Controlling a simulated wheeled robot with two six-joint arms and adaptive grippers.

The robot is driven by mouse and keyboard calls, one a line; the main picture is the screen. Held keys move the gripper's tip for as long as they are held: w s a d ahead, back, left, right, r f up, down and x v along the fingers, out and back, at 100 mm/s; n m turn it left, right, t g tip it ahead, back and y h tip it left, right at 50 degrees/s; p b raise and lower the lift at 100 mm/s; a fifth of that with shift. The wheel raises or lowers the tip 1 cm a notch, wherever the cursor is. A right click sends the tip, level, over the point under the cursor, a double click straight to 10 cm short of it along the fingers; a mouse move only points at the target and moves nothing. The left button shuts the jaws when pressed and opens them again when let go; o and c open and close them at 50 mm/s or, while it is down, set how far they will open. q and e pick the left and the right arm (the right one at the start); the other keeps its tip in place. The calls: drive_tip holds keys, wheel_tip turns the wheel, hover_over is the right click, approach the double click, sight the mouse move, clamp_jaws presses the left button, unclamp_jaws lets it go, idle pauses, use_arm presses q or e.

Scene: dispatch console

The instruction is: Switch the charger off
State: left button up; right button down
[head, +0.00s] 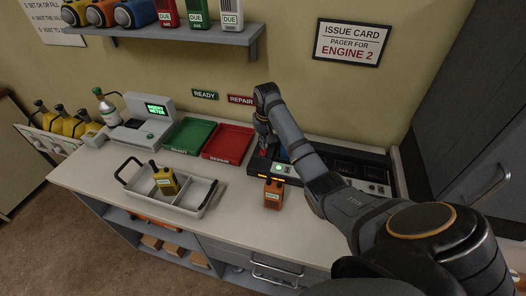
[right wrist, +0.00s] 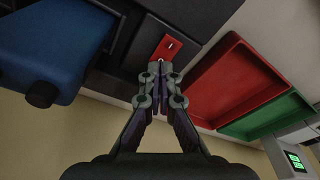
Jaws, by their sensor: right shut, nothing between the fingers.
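The black charger (head: 318,168) stands on the right part of the counter, partly hidden behind my right arm. A red switch (right wrist: 169,47) on a dark surface shows in the right wrist view, with a small light mark on it. My right gripper (right wrist: 160,72) is shut and empty, its fingertips at the near end of the red switch. I cannot tell whether they touch it. In the head view the right gripper (head: 262,142) points down at the charger's left end. A green light (head: 278,168) glows on the charger's front panel. My left gripper is out of view.
An orange device (head: 273,194) stands in front of the charger. A blue device (right wrist: 40,50) is close to the right gripper. The red tray (head: 228,143) and green tray (head: 189,136) lie to the left. A caddy (head: 200,192) holds a yellow device (head: 166,181).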

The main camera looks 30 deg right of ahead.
drive_tip(key=shift+f, duration=0.65)
wheel_tip(320, 180, up, 7)
drive_tip(key=p, duration=0.8)
drive_tip(key=shift+r+p, duration=0.1)
drive_tip(key=shift+p, duration=0.3)
idle(0.3)
